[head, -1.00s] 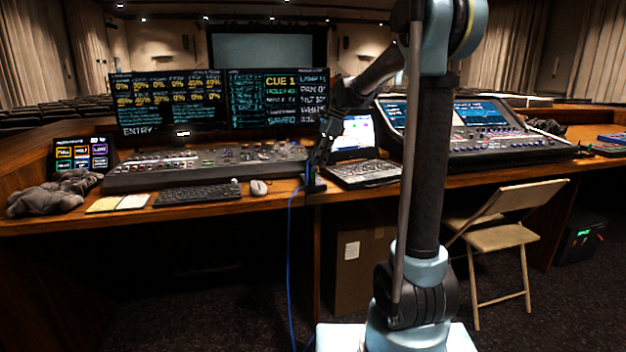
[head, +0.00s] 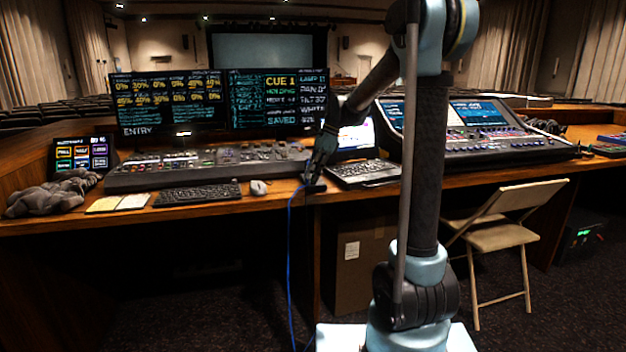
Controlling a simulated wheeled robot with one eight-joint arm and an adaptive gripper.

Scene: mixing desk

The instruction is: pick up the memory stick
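My gripper (head: 311,179) reaches down to the front of the desk, between the mouse and the laptop. It is tilted, with its tips low and to the left, close over a small dark flat object (head: 316,188) at the desk's front edge. I cannot make out the memory stick; it is too small or hidden by the gripper. The gap between the fingers is too small to read, and I cannot tell whether they touch anything.
A blue cable (head: 290,240) hangs from the desk edge beside the gripper. The mouse (head: 258,187) and keyboard (head: 197,194) lie to the left, the laptop (head: 364,174) to the right. The lighting console (head: 210,166) stands behind. A folding chair (head: 503,236) stands at the right.

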